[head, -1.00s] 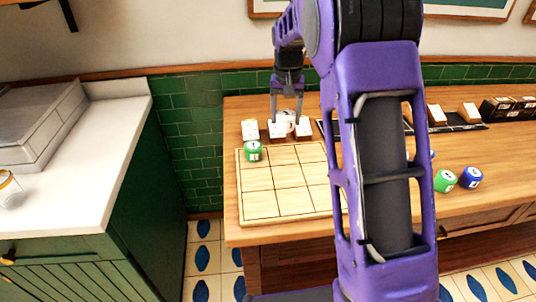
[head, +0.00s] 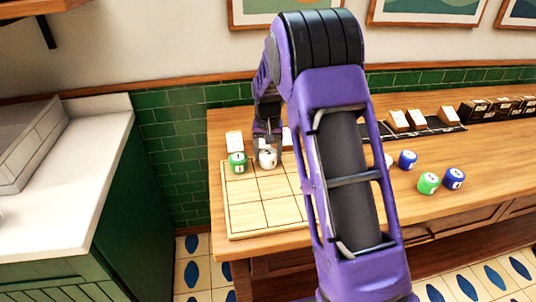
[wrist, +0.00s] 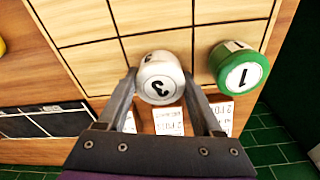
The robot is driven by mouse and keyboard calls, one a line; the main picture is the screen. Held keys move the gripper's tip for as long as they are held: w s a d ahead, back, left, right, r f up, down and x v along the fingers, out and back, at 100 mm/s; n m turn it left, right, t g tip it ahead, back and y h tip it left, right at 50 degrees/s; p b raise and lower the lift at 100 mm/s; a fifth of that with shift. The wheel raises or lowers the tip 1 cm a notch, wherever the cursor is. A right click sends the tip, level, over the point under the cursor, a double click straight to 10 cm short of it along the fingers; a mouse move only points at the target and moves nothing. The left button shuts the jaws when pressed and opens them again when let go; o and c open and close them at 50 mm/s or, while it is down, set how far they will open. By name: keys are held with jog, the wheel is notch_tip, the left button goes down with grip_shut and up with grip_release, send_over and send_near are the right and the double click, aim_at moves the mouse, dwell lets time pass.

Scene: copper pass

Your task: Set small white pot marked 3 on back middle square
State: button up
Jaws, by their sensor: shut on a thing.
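The small white pot marked 3 (head: 267,159) is between the fingers of my gripper (head: 267,151), which is shut on it. In the wrist view the white pot (wrist: 160,78) shows its 3 upside down, with a finger of my gripper (wrist: 160,90) on each side. The pot is over the back middle square of the wooden grid board (head: 232,229). I cannot tell whether its base touches the board. A green pot marked 1 (head: 237,163) stands on the back left square, just beside it; it also shows in the wrist view (wrist: 238,66).
White cards (wrist: 168,120) stand behind the board. Blue (head: 407,159) and green (head: 428,183) pots, with another blue pot (head: 454,179), stand on the counter to the right. A dark tray with card blocks (head: 447,116) lies farther back. The board's front squares look clear.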

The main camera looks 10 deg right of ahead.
aim_at(268, 155)
jog(key=shift+f, duration=0.15)
jog(key=o, duration=1.5)
jog(key=r, duration=0.4)
jog(key=s+r, duration=0.1)
jog(key=r, duration=0.7)
jog(key=shift+s+a+r+p, duration=0.1)
jog(key=shift+s+a+p, duration=0.1)
jog(key=shift+p, duration=0.1)
